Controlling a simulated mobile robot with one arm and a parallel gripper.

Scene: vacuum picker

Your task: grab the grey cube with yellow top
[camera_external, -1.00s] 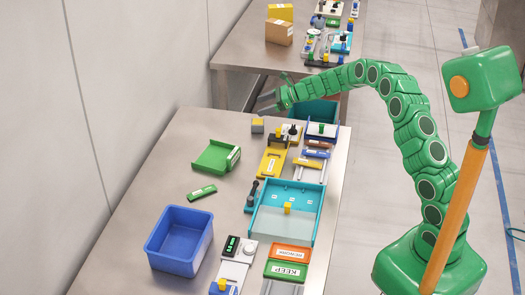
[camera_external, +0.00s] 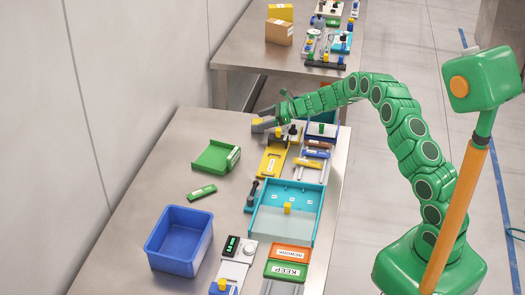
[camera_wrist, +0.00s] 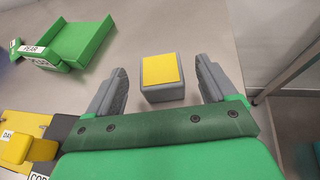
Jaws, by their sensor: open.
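The grey cube with a yellow top (camera_wrist: 160,77) sits on the metal table, upright, between the two fingers of my gripper (camera_wrist: 160,90) in the wrist view. The fingers are open, with a gap to the cube on each side. In the external view my gripper (camera_external: 263,118) is low over the table's far left part and hides most of the cube.
A green tray (camera_external: 215,157) lies nearer and to the left. A yellow fixture (camera_external: 271,163) and other devices stand close to my gripper's right. A blue bin (camera_external: 180,240) is at the near left. The table's far edge is close by.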

